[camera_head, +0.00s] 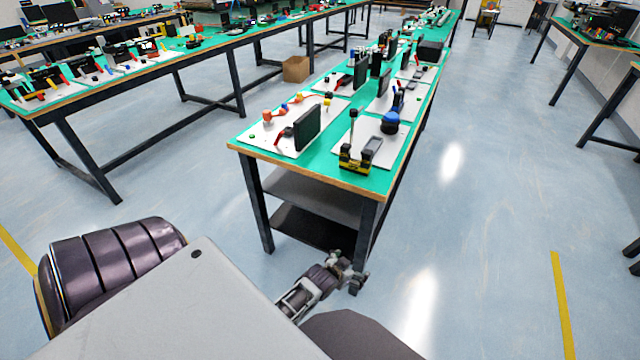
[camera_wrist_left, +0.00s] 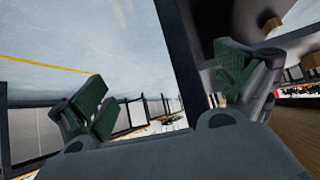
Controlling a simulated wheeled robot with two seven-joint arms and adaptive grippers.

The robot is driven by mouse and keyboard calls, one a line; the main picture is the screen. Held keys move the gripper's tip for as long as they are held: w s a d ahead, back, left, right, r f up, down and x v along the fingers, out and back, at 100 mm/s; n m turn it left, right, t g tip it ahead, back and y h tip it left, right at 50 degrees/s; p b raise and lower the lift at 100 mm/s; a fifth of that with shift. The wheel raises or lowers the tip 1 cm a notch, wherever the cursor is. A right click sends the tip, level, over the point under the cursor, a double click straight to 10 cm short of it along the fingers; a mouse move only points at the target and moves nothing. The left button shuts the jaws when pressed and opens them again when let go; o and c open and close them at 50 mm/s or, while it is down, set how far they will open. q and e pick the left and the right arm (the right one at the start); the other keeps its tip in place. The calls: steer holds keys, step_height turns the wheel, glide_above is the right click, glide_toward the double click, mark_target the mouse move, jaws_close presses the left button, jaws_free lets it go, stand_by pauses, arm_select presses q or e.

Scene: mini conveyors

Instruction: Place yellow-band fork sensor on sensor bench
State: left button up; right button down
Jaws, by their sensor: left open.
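A black device with yellow bands (camera_head: 354,160), which looks like the yellow-band fork sensor, stands at the near edge of the central green-topped bench (camera_head: 262,158). I cannot tell which bench is the sensor bench. My left gripper (camera_head: 350,276) is low, in front of the bench's near end and below its top, well apart from the device. The device is not visible in that view. My right gripper does not show.
White boards with a black panel (camera_head: 307,128) and a blue-topped part (camera_head: 390,122) crowd the bench. A dark leg (camera_wrist_left: 180,60) stands behind my left fingers in the wrist view. Another bench (camera_head: 150,70) stands at left.

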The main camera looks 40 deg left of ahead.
arm_select(q)
steer(key=s+d+f+m+g, duration=0.1)
steer(key=s+d+f+g, duration=0.1)
steer(key=s+f, duration=0.8)
steer(key=s+d+f+m+g, duration=0.1)
steer(key=s+f+g, duration=0.4)
steer(key=s+f, duration=0.6)
steer(key=shift+d+f+h, duration=0.3)
steer(key=shift+d, duration=0.45)
steer(key=s+a+r+p, duration=0.2)
steer(key=s+r+p, duration=0.3)
steer(key=s+p, duration=0.5)
steer(key=s+a+r+g+p, duration=0.1)
steer(key=s+r+p, duration=0.5)
steer(key=p, duration=1.1)
steer(key=s+a, duration=0.1)
steer(key=s, duration=0.3)
steer(key=shift+r+g, duration=0.15)
steer(key=shift+g, duration=0.15)
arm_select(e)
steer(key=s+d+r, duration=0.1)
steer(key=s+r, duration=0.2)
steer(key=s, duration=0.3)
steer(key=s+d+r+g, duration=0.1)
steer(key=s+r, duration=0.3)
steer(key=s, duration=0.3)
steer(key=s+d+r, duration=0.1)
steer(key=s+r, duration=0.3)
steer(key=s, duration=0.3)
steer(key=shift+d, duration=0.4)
